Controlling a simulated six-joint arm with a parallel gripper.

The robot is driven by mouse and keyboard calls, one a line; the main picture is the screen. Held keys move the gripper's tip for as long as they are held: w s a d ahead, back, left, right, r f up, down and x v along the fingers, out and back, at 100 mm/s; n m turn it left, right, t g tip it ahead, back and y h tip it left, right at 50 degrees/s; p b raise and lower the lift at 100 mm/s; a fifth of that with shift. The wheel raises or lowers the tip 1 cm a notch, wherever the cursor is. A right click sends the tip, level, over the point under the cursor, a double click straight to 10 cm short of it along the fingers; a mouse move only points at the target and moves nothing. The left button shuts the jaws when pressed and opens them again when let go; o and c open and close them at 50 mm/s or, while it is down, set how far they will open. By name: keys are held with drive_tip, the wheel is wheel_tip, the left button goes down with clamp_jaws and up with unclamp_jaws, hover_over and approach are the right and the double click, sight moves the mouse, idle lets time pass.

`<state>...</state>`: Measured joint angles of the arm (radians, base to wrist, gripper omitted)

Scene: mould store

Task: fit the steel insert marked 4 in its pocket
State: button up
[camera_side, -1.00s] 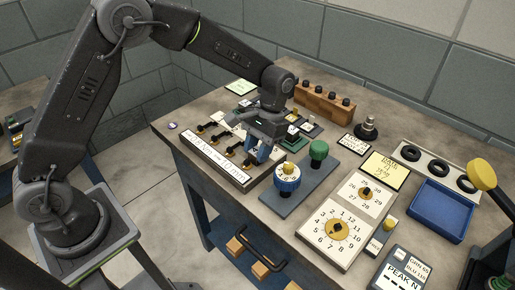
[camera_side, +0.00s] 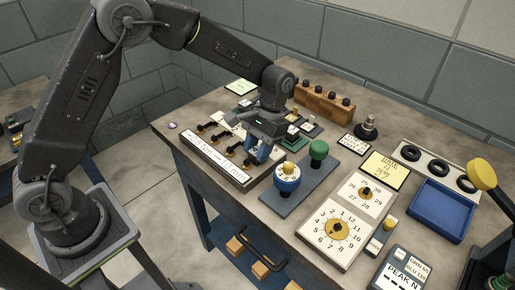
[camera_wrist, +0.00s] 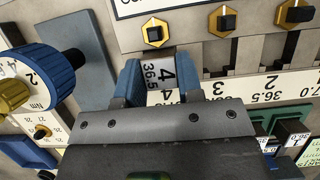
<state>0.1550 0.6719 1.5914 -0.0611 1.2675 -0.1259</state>
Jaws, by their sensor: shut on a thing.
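The steel insert marked 4 (camera_wrist: 158,73) also carries the figure 36.5. It sits between the blue fingertips of my gripper (camera_wrist: 160,82), which is shut on it. In the side view my gripper (camera_side: 262,150) points down at the right end of the pale-topped insert block (camera_side: 212,156). In the wrist view the insert is just beside the figure 4 on the block's label strip (camera_wrist: 238,91) and in line with a gold hex clamp (camera_wrist: 155,33). Its lower end is hidden, so I cannot tell how deep it sits in the pocket.
A blue dial knob (camera_side: 287,180) and a green knob (camera_side: 318,150) stand on a grey plate close right of my gripper. Small green-based blocks (camera_side: 297,133) lie just behind it. A wooden rack (camera_side: 325,103) stands at the back. A blue tray (camera_side: 440,212) is far right.

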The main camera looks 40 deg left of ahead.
drive_tip(key=o, duration=1.6)
drive_tip(key=shift+c, duration=0.2)
drive_tip(key=shift+r, duration=3.75)
